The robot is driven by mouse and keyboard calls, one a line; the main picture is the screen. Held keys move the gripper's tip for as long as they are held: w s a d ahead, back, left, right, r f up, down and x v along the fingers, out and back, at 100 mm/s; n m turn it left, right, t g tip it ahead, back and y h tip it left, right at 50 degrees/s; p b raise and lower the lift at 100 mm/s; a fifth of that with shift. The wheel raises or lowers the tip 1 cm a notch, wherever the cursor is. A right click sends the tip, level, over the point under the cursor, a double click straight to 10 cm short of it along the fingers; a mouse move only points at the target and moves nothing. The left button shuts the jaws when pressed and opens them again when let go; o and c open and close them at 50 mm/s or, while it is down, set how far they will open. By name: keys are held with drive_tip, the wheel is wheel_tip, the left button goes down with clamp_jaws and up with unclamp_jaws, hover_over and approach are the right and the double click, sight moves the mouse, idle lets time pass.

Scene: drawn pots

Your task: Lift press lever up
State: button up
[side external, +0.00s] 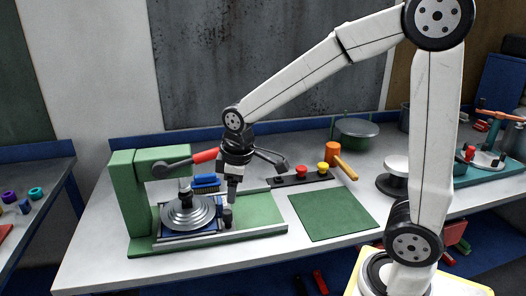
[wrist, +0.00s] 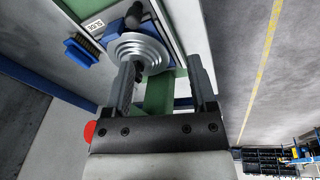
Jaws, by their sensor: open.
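The green press (side external: 125,195) stands at the left of the bench. Its dark lever with a red grip (side external: 205,156) extends right from the pivot, rising slightly towards the grip. My gripper (side external: 229,206) points down just right of the grip, with its fingertips below grip height, beside the stepped silver disc (side external: 188,213). In the wrist view my gripper (wrist: 161,66) has its two fingers apart with nothing clearly held between them. The silver disc (wrist: 138,52) shows beyond the fingers. A red rounded end (wrist: 89,131) shows beside the gripper body; I cannot tell whether they touch.
A blue brush (side external: 206,181) lies behind the disc. A dark strip with red and yellow knobs (side external: 300,178) and an orange-headed mallet (side external: 333,152) lie to the right. A green mat (side external: 332,215) lies bare at front. A green pot (side external: 356,132) stands at the back.

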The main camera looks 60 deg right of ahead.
drive_tip(key=s+f+m, duration=0.5)
drive_tip(key=s+f, duration=0.3)
drive_tip(key=shift+s+a+m, duration=0.25)
drive_tip(key=shift+a+m, duration=0.05)
drive_tip(key=shift+a, duration=0.1)
drive_tip(key=shift+f, duration=0.1)
drive_tip(key=shift+c, duration=0.2)
drive_tip(key=shift+d, duration=0.1)
drive_tip(key=c, duration=0.7)
drive_tip(key=shift+s+d+f+m+y, duration=0.1)
drive_tip(key=shift+f+m+y, duration=0.05)
drive_tip(key=shift+m+y, duration=0.2)
clamp_jaws()
drive_tip(key=w+d+r+m+t+y, duration=0.2)
drive_tip(key=w+d+m+t+y, duration=0.3)
drive_tip(key=m, duration=0.6)
drive_tip(key=w+d+r+m+t+y, duration=0.3)
drive_tip(key=w+d+m+t+y, duration=0.2)
drive_tip(key=d+m+y, duration=0.3)
drive_tip(key=d+m, duration=0.1)
drive_tip(key=m, duration=0.3)
drive_tip(key=shift+d+r, duration=0.15)
drive_tip(key=shift+r, duration=0.05)
